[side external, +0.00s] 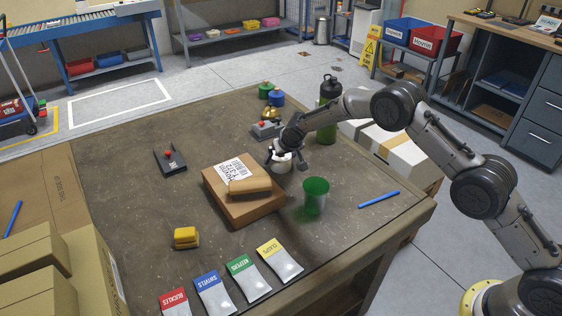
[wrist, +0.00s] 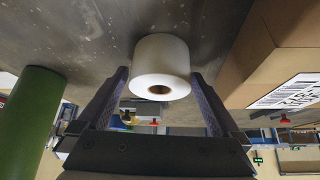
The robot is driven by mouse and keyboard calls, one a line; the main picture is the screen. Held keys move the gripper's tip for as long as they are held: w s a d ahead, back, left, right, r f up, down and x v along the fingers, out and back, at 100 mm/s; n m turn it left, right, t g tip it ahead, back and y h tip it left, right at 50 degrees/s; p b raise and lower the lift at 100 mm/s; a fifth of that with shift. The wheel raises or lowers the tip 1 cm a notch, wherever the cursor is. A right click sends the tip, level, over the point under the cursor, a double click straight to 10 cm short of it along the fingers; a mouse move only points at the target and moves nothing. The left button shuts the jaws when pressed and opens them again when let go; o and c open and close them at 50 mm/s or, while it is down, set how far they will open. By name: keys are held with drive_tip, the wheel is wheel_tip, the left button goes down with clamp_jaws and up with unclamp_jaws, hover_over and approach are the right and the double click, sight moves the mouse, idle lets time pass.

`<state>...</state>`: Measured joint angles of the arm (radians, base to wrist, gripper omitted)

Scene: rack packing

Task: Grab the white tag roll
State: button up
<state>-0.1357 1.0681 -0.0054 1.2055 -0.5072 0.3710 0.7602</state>
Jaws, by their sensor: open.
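The white tag roll (side external: 281,164) stands on the table just right of the cardboard box's far corner. In the wrist view the roll (wrist: 161,62) shows its brown core hole and sits between and just beyond the two fingers. My gripper (side external: 287,153) is open and low at the roll, with a finger on either side of it. It also shows in the wrist view (wrist: 162,78). A gap shows on each side of the roll there. I cannot tell how far down the fingers reach around it.
A green cup (side external: 316,197) stands in front right.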

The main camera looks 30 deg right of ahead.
drive_tip(key=shift+c, duration=0.2)
drive_tip(key=shift+r, duration=0.1)
drive_tip(key=c, duration=1.1)
